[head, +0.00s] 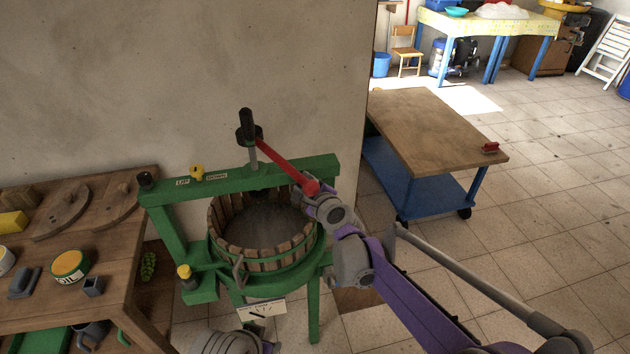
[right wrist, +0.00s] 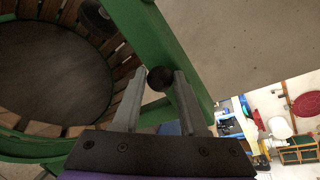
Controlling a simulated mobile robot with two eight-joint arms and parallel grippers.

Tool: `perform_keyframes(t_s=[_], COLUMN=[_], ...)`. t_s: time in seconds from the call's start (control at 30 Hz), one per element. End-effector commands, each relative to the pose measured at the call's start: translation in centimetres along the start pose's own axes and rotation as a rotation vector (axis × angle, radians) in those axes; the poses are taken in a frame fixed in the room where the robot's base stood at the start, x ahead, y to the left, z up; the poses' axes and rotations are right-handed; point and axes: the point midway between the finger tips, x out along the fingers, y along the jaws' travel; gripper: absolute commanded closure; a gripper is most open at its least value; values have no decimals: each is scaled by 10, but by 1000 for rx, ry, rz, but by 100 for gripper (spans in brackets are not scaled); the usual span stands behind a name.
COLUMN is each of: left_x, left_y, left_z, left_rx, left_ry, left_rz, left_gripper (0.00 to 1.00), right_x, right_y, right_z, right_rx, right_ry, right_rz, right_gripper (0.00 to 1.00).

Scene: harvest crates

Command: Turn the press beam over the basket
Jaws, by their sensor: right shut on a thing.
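The green press beam (head: 225,179) runs from a post at the left across the far side of the slatted wooden basket (head: 220,228). A screw with a dark top (head: 247,128) stands on the beam, and a red bar (head: 284,163) slopes from it toward my right gripper (head: 314,192). In the right wrist view the fingers of my right gripper (right wrist: 159,92) are shut on a dark round knob (right wrist: 157,78), with the green beam (right wrist: 150,35) just behind it and the basket (right wrist: 118,48) at left. A grey part of my left arm shows at the bottom; its fingers cannot be made out.
A wooden bench (head: 110,210) with tins and round boards stands at left. A wood-topped blue cart (head: 430,125) is at right, with tiled floor around it. The wall (head: 150,80) is close behind the press.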

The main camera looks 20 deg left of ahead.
Motion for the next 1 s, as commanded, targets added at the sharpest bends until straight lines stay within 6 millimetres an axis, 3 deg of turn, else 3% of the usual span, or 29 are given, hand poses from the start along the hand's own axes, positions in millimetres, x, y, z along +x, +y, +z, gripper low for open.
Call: perform_keyframes(t_s=[0.03, 0.47, 0.5, 0.63, 1.0], left_x=[0, 0, 0, 0, 0], left_y=[0, 0, 0, 0, 0], left_z=[0, 0, 0, 0, 0], left_rx=[0, 0, 0, 0, 0], left_ry=[0, 0, 0, 0, 0], left_rz=[0, 0, 0, 0, 0], left_gripper=[50, 50, 50, 50, 50], right_x=[0, 0, 0, 0, 0], right_y=[8, 10, 10, 9, 6], right_z=[8, 9, 9, 9, 6], right_rx=[-4, -4, -4, -4, -3], right_ry=[-13, -15, -15, -14, -10], right_rz=[17, 19, 19, 17, 12], right_gripper=[100, 100, 54, 31, 31])
